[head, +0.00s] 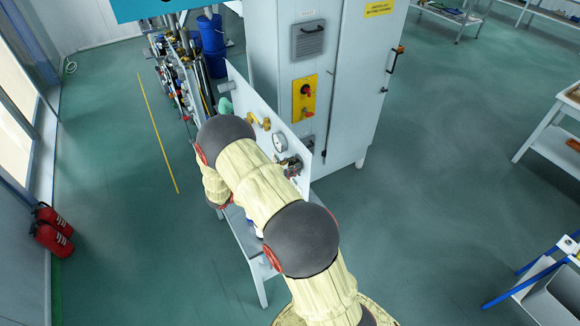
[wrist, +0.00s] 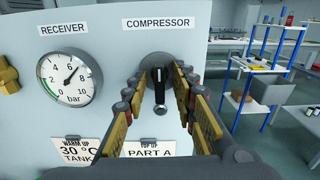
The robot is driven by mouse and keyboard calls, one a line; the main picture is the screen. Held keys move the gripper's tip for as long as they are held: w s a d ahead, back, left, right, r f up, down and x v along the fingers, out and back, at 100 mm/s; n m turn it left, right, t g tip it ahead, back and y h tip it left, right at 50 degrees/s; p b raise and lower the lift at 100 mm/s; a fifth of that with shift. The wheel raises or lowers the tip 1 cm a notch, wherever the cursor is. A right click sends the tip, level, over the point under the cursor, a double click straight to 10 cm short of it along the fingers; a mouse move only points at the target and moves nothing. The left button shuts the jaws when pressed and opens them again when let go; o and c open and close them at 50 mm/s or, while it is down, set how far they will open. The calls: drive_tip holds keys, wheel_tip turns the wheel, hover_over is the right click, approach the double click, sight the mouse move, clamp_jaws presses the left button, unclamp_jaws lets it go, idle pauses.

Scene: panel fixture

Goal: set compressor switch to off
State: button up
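The compressor switch (wrist: 157,76) is a dark rotary knob on the white panel (wrist: 105,40), under the COMPRESSOR label (wrist: 158,23). Its black handle hangs downward, with a white mark near the lower end. My gripper (wrist: 158,80) is open in the wrist view. Its two fingers stand left and right of the handle, with visible gaps on both sides. In the head view my gripper (head: 292,166) is small at the panel's right part, and I cannot make out the switch there. No OFF or ON marking is readable.
A pressure gauge (wrist: 69,80) labelled RECEIVER is left of the switch. A brass valve (wrist: 8,75) is at the far left. Cards reading WARM UP (wrist: 75,152) and PART A (wrist: 150,149) sit below. A grey cabinet (head: 345,70) stands behind the panel.

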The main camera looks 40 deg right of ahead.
drive_tip(key=v, duration=1.2)
drive_tip(key=shift+f, duration=0.2)
